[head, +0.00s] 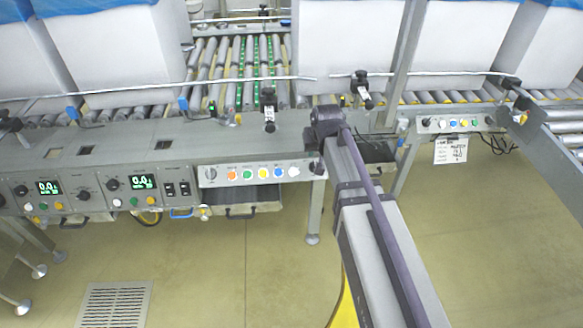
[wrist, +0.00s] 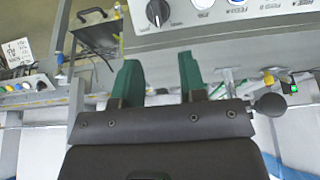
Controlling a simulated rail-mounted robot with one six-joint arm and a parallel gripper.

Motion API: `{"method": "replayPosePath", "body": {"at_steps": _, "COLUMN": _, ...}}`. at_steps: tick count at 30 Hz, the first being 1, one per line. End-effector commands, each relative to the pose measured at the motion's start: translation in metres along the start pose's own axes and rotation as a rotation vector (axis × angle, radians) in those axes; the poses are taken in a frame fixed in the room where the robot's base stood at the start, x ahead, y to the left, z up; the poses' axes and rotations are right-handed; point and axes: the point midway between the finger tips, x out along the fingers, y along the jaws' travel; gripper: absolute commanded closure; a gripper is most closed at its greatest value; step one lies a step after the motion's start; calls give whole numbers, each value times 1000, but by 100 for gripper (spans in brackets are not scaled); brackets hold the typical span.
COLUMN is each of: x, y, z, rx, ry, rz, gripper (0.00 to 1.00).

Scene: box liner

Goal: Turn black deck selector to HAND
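In the head view the same panel (head: 222,182) is left of my arm. A small dark shape near its right end may be the knob or part of my gripper; I cannot tell. My fingers are hidden there.
Another button panel with a paper tag (head: 450,150) stands to the right. Roller conveyors with large pale boxes (head: 345,50) run behind. The floor in front is mostly clear.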

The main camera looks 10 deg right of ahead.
Motion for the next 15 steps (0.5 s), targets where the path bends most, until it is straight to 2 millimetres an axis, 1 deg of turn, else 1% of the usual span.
{"method": "replayPosePath", "body": {"at_steps": 2, "x": 6, "y": 0, "z": 1, "rx": 0, "ry": -1, "rz": 0, "gripper": 62}}
{"method": "replayPosePath", "body": {"at_steps": 5, "x": 22, "y": 0, "z": 2, "rx": -1, "ry": -1, "rz": 0, "gripper": 62}}
{"method": "replayPosePath", "body": {"at_steps": 8, "x": 45, "y": 0, "z": 4, "rx": -1, "ry": -2, "rz": 0, "gripper": 62}}
{"method": "replayPosePath", "body": {"at_steps": 12, "x": 81, "y": 0, "z": 4, "rx": -1, "ry": -2, "rz": 0, "gripper": 62}}
{"method": "replayPosePath", "body": {"at_steps": 15, "x": 101, "y": 0, "z": 4, "rx": -1, "ry": -2, "rz": 0, "gripper": 62}}
